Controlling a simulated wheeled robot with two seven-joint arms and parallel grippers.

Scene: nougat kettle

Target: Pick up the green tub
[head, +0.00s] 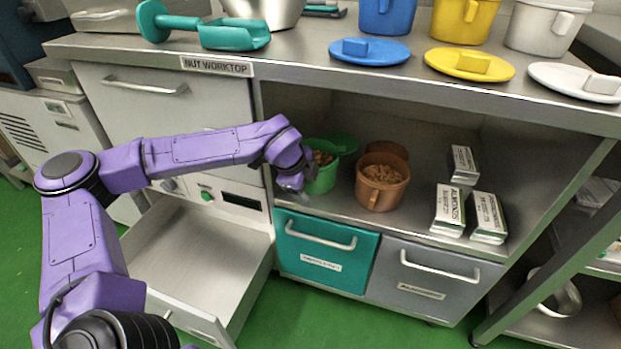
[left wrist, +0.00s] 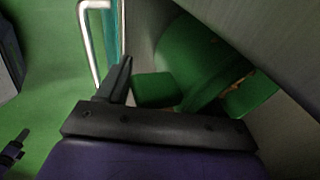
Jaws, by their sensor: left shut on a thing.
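The green tub (head: 323,176) stands on the shelf under the worktop, with brown nuts showing inside it. A green lid (head: 343,142) is behind it. My left gripper (head: 296,185) is at the tub's left front side, shut on the tub. In the left wrist view the green tub (left wrist: 205,55) fills the upper right, and a dark finger (left wrist: 117,80) is close to its handle (left wrist: 155,90). The other finger is mostly hidden there. In the head view the fingertips are small and partly hidden. My right gripper is out of view.
A brown tub (head: 383,180) of nuts stands just right of the green tub. Several packets (head: 449,208) lie further right on the shelf. An open drawer (head: 195,265) is below my arm. The worktop edge (head: 400,92) overhangs the shelf.

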